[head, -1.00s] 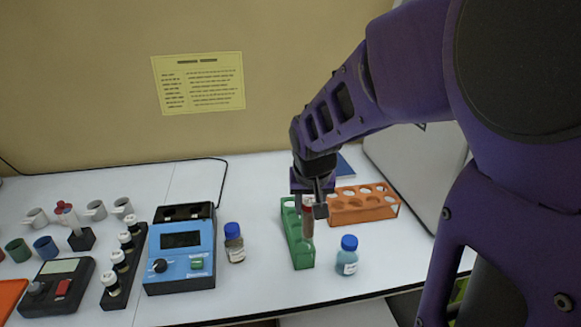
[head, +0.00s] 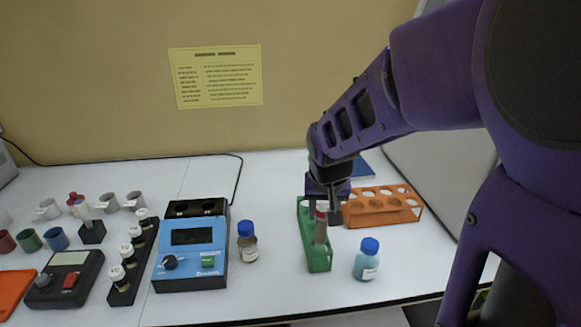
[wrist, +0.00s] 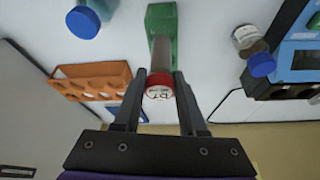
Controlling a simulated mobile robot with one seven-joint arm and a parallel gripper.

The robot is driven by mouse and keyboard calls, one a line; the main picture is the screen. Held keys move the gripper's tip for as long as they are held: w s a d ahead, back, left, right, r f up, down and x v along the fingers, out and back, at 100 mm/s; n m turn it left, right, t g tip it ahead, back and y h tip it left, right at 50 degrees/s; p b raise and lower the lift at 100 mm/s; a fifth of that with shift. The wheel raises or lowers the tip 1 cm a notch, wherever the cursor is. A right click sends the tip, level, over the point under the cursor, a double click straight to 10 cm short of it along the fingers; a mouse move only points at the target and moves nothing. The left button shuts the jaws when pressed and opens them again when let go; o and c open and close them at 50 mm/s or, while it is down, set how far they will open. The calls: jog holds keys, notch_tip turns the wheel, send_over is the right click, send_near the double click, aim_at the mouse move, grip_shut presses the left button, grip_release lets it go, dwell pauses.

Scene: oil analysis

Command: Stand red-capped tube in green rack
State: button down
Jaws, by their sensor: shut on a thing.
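The red-capped tube (head: 321,230) is in my gripper (head: 327,208). In the wrist view its red cap (wrist: 159,86) sits between the two fingers, with the body (wrist: 161,52) extending toward the green rack (wrist: 162,14). In the head view the tube is roughly upright and overlaps the green rack (head: 320,264). I cannot tell whether its lower end is inside a hole or in front of the rack. My gripper hides part of the cap and the rack's far end.
An orange rack (head: 383,217) stands just right of my gripper. A blue-capped bottle (head: 367,263) is right of the green rack's near end. A brown bottle (head: 247,246) and a blue device (head: 190,255) stand left. Bare table lies between the brown bottle and green rack.

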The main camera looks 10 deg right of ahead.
aim_at(322, 224)
jog(key=shift+f+b, duration=1.7)
jog(key=shift+f, duration=0.7)
jog(key=shift+c, duration=1.9)
grip_release()
